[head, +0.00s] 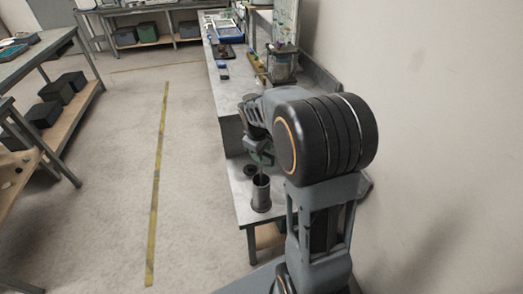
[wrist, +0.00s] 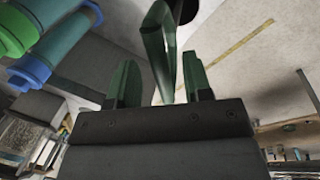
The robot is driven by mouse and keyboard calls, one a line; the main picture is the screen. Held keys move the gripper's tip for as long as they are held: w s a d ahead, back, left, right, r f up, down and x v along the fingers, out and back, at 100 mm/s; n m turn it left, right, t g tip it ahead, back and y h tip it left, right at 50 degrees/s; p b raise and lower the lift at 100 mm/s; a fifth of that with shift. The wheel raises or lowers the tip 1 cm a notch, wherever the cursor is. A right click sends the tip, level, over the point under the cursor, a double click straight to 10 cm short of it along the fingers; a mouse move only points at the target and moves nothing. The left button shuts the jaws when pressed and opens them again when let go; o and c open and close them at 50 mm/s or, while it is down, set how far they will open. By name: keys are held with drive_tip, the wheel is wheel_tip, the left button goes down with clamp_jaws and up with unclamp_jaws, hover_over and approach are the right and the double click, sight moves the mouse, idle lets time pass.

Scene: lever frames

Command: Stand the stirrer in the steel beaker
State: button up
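The steel beaker (head: 261,196) stands upright on the low grey table in the head view. My gripper (head: 261,152) is just above it, partly hidden by my arm. A thin dark piece, which looks like the stirrer, reaches from the gripper down to the beaker's mouth. In the wrist view my gripper (wrist: 160,84) has its two green fingers apart. The green, loop-shaped stirrer (wrist: 153,45) lies between them, with a gap visible towards the right finger. A dark round shape behind its far end may be the beaker. How deep the stirrer sits is hidden.
The low table (head: 243,205) has a small dark round item (head: 250,170) behind the beaker. A higher bench (head: 228,90) beyond holds trays and a jar. A wall closes the right side. The floor (head: 115,200) at left is free, with yellow tape (head: 157,170).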

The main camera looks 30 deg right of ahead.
wheel_tip(320, 180, up, 14)
drive_tip(key=s+a, duration=0.1)
drive_tip(key=a, duration=0.1)
drive_tip(key=shift+s+a+f, duration=0.15)
drive_tip(key=shift+f, duration=0.05)
idle(0.3)
idle(0.9)
